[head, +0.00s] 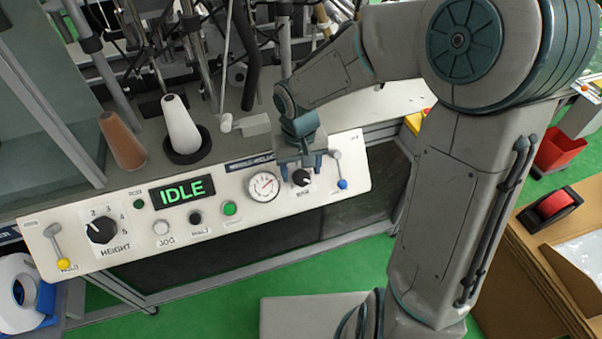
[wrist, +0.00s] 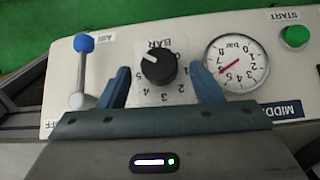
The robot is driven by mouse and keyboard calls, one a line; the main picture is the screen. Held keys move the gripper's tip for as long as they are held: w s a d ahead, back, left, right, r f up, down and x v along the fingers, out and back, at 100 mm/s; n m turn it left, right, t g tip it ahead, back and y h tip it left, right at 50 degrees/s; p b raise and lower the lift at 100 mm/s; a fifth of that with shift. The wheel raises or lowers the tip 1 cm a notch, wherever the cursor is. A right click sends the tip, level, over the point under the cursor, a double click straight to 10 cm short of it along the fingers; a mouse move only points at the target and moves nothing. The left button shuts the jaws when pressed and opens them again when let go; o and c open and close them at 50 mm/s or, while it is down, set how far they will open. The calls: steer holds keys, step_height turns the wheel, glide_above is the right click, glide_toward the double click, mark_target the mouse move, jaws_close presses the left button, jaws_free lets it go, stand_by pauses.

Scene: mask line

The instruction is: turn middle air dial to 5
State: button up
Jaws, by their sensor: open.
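The air dial (head: 301,178) is a small black knob on the right part of the white control panel, and my gripper partly hides its surroundings in the head view. In the wrist view the dial (wrist: 158,67) appears upside down, with BAR and printed numbers around it. Its white mark points to the picture's left and slightly up. My gripper (head: 299,166) is open above the dial. In the wrist view its two blue fingers (wrist: 162,76) stand on either side of the knob, with gaps visible. I cannot tell how far their tips are from the panel.
A round bar gauge (head: 263,186) with a red needle sits left of the dial. A blue-tipped lever (head: 342,183) stands close on the right. A green START button (head: 229,208), an IDLE display (head: 182,193) and a HEIGHT dial (head: 101,229) lie farther left. Yarn cones stand behind.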

steer(key=shift+f, duration=0.75)
steer(key=c, duration=1)
steer(key=shift+b, duration=0.3)
